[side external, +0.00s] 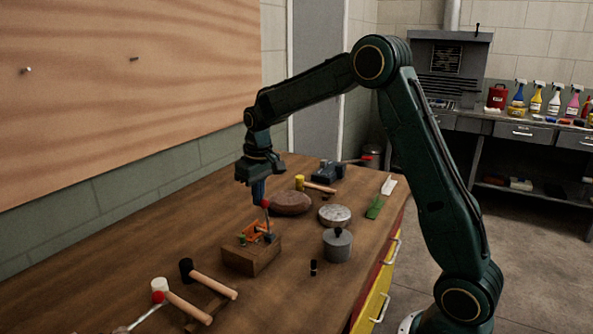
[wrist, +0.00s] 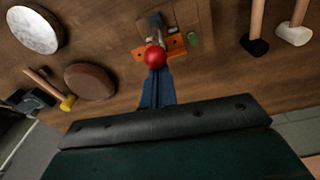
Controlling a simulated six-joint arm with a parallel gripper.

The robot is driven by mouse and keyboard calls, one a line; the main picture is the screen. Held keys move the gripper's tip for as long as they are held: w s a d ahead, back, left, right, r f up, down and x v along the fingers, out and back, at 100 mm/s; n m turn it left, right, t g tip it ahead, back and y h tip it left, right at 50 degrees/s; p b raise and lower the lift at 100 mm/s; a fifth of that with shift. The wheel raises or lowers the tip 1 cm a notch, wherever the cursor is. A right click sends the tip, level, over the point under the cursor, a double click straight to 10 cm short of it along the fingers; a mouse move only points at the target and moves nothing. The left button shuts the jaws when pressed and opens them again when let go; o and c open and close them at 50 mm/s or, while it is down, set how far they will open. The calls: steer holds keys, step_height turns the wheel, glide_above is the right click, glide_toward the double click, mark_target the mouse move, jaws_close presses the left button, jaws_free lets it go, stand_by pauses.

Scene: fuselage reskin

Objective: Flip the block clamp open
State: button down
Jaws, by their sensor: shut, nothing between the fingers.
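The block clamp is a wooden block (side external: 251,256) with orange and green metal parts on top, standing on the workbench. Its lever rises steeply, almost upright, from the block's right side to a red ball knob (side external: 265,203). My gripper (side external: 259,200) points down above the block, shut and empty, with its blue fingertips right beside the knob. In the wrist view the red knob (wrist: 155,57) lies just past the tips of my gripper (wrist: 155,72). I cannot tell whether they touch. The knob hides part of the lever and clamp there, though the orange plate (wrist: 174,46) shows.
A grey lidded pot (side external: 337,246) and a small black piece (side external: 313,268) stand to the right. A brown disc (side external: 290,203), a silver disc (side external: 334,215) and a blue vise (side external: 328,172) are behind. Mallets (side external: 208,281) lie at the front left. A wall stands left.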

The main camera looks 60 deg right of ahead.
steer(key=shift+s, duration=0.25)
steer(key=s+f+t, duration=0.2)
steer(key=s+f, duration=0.1)
steer(key=s, duration=0.3)
steer(key=s+f+t, duration=0.1)
steer(key=s+f, duration=0.2)
steer(key=s, duration=0.4)
steer(key=shift+s+f+t, duration=0.2)
steer(key=shift+f+t, duration=0.05)
steer(key=shift+t, duration=0.15)
stand_by(0.4)
steer(key=shift+r, duration=0.1)
stand_by(0.5)
step_height(320, 180, up, 5)
steer(key=w, duration=0.2)
steer(key=s, duration=0.9)
steer(key=shift+s+d+r+t, duration=0.15)
steer(key=shift+r+t, duration=0.05)
steer(key=shift+t, duration=0.2)
